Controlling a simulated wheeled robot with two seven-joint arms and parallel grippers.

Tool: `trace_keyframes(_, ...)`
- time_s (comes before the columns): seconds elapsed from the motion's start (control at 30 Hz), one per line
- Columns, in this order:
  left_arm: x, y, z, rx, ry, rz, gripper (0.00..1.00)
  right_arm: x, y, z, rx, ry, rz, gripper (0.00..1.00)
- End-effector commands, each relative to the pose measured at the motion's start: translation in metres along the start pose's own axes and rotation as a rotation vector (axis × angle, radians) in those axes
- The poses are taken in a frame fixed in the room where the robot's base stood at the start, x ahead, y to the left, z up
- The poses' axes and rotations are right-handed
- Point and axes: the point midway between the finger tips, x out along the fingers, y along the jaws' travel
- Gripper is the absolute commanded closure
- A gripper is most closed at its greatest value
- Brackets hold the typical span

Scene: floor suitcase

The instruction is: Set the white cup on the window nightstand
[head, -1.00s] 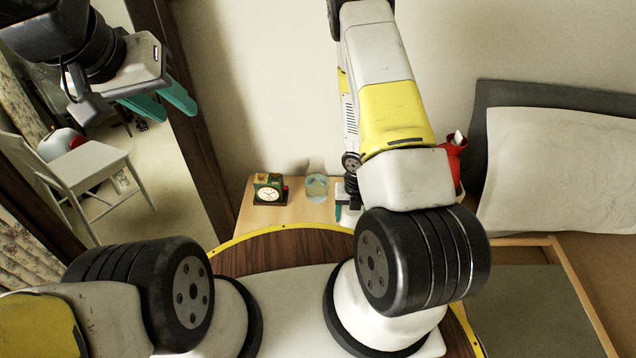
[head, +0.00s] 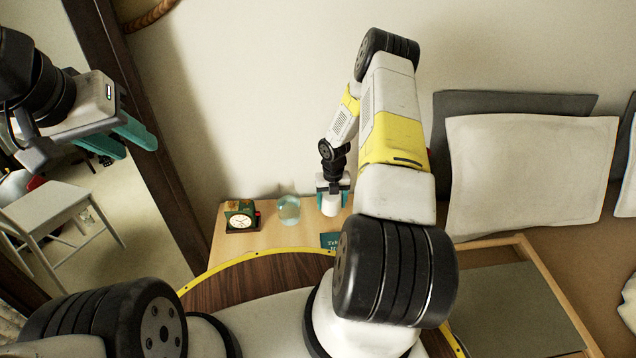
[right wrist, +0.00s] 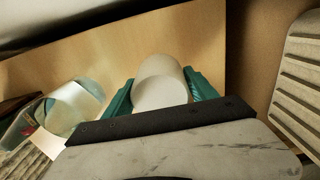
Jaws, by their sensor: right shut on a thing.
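The white cup (head: 330,205) is between the fingers of my right gripper (head: 332,187), over the right part of a light wooden nightstand (head: 285,242) against the wall. The right wrist view shows the cup (right wrist: 162,82) upside or end-on between two teal fingers (right wrist: 160,95), shut on it. I cannot tell whether the cup's base touches the wood. My left gripper (head: 128,138) is open and empty, raised at the upper left, away from the nightstand.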

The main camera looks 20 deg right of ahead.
Motion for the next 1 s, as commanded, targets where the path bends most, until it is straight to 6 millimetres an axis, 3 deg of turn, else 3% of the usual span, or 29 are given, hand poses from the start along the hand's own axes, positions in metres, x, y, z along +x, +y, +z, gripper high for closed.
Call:
trace_keyframes(0.17, 0.0, 0.0, 0.0, 0.0, 0.0, 0.0, 0.64, 0.024, 0.001, -0.001, -0.001, 0.001, -0.001, 0.76)
trace_keyframes(0.5, 0.0, 0.0, 0.0, 0.0, 0.0, 0.0, 0.64, 0.028, 0.0, -0.001, 0.0, 0.0, 0.0, 0.76)
trace_keyframes(0.53, 0.0, 0.0, 0.0, 0.0, 0.0, 0.0, 0.64, 0.028, 0.0, -0.001, 0.0, 0.0, 0.0, 0.3)
trace_keyframes(0.6, 0.0, 0.0, 0.0, 0.0, 0.0, 0.0, 0.64, 0.027, 0.0, -0.001, 0.0, 0.0, 0.0, 0.16)
trace_keyframes(0.63, 0.0, 0.0, 0.0, 0.0, 0.0, 0.0, 0.64, 0.027, 0.0, -0.001, 0.0, 0.0, 0.0, 0.12)
trace_keyframes(1.0, 0.0, 0.0, 0.0, 0.0, 0.0, 0.0, 0.64, 0.023, 0.0, 0.0, 0.0, -0.001, -0.001, 0.12)
